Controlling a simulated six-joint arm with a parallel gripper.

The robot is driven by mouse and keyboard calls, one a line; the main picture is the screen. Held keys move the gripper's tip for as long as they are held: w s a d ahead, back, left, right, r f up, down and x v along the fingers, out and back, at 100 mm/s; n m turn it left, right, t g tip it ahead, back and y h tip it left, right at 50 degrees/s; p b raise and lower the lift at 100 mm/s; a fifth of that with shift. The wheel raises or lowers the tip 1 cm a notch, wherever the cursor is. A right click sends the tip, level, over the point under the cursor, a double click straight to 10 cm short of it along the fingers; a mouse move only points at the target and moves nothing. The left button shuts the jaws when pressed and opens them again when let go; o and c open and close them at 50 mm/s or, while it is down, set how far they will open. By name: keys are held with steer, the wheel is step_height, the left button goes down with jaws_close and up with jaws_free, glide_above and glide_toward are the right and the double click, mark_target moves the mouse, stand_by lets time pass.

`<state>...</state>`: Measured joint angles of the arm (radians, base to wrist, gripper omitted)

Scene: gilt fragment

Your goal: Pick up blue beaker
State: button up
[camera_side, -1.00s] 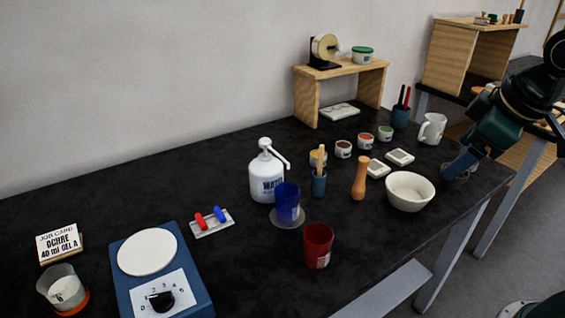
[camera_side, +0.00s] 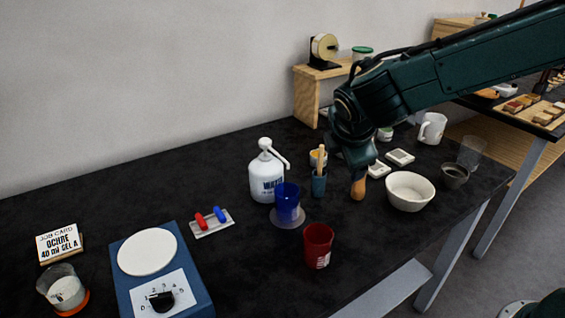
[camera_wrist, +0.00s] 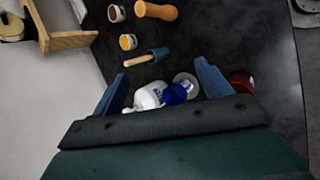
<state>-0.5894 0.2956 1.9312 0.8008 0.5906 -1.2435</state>
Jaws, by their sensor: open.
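The blue beaker (camera_side: 287,203) stands upright on a pale round disc (camera_side: 288,222) in the side view, just in front of the white pump bottle (camera_side: 267,180). In the wrist view the beaker (camera_wrist: 175,94) is partly cut off by my gripper's body, between the white bottle (camera_wrist: 147,97) and the disc (camera_wrist: 187,79). My gripper (camera_wrist: 160,72) is open and empty, its two blue fingers spread. In the side view my gripper (camera_side: 353,164) hangs right of the beaker and apart from it, overlapping the wooden handle; its fingertips are hard to make out.
A red beaker (camera_side: 318,244) stands close in front of the blue one. The front middle table is bare.

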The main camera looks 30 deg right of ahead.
steer(key=w+a+f+n+t+h, duration=0.1)
steer(key=w+a+f+n+h, duration=0.15)
steer(key=a+f+n, duration=0.35)
steer(key=n+t+h, duration=0.2)
steer(key=n+t, duration=0.1)
steer(key=n, duration=0.3)
glide_toward(285, 210)
steer(key=shift+d+r, duration=0.2)
steer(key=shift+r, duration=0.4)
steer(key=shift+s+a+f+n, duration=0.3)
steer(key=shift+a+f+n, duration=0.1)
steer(key=shift+a+f, duration=0.1)
steer(key=shift+x, duration=4.2)
steer(key=shift+w, duration=0.1)
steer(key=shift+x, duration=2.7)
